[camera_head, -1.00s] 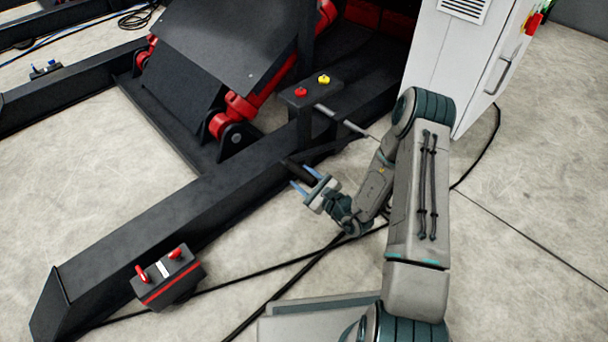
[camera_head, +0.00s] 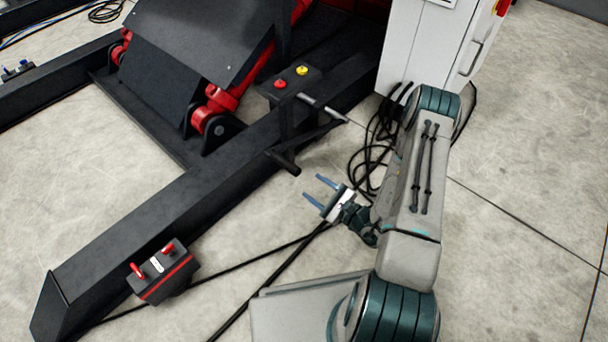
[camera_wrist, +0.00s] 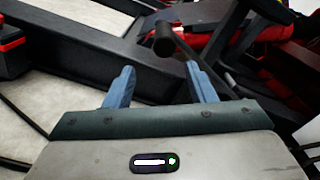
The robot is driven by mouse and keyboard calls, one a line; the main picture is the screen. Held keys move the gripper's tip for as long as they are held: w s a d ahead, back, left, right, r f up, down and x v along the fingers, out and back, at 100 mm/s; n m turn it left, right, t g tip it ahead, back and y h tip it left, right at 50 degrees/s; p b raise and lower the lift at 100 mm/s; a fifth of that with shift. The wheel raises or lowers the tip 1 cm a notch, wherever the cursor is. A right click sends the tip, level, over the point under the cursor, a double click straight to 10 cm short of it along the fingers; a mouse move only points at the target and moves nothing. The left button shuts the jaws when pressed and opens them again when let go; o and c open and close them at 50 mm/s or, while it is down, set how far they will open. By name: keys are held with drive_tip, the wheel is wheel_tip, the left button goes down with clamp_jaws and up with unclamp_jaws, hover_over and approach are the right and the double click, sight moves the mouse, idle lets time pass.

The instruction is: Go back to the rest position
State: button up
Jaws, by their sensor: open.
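My gripper (camera_head: 320,191) is open and empty, with its two blue fingers spread apart over the concrete floor. It is just right of and below a black T-shaped handle (camera_head: 284,161) on the positioner's frame, apart from it. In the wrist view, my gripper (camera_wrist: 160,88) points toward the frame, and the handle's dark end (camera_wrist: 163,47) shows beyond and between the fingertips. My arm is bent, with its forearm folded back close to my base.
The black positioner frame (camera_head: 150,225) runs diagonally at left. A control post (camera_head: 291,83) bears a red and a yellow button. A small box with red levers (camera_head: 161,272) sits by the frame. A white cabinet (camera_head: 425,50) and looped cables (camera_head: 370,150) lie behind my arm.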

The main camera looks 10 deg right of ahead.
drive_tip(key=shift+v, duration=0.85)
drive_tip(key=s+a+r+n+g+y+p, duration=0.1)
drive_tip(key=s+a+r+n+g+p, duration=0.35)
drive_tip(key=r, duration=0.85)
drive_tip(key=s+a+r+n+g+y+p, duration=0.1)
drive_tip(key=s+a+r+n+g+p, duration=0.1)
drive_tip(key=r+n+g+p, duration=0.75)
drive_tip(key=s+a+r+n+g+y+p, duration=0.1)
drive_tip(key=s+a+r+g+p, duration=0.3)
drive_tip(key=r, duration=1.1)
drive_tip(key=s+d+r+n+t+h+p, duration=0.2)
drive_tip(key=r+p, duration=0.4)
drive_tip(key=r, duration=0.4)
drive_tip(key=s+d+r+n+t+h+p, duration=0.2)
drive_tip(key=d+r+h+p, duration=0.3)
drive_tip(key=r, duration=0.6)
drive_tip(key=s+d+r+n+t+h+p, duration=0.2)
drive_tip(key=d+r+n+h+p, duration=0.1)
drive_tip(key=r+h+p, duration=0.4)
wheel_tip(320, 180, up, 4)
drive_tip(key=shift+d+f+n+t+p, duration=0.2)
drive_tip(key=shift+d+n+t+p, duration=0.1)
drive_tip(key=shift+p, duration=0.6)
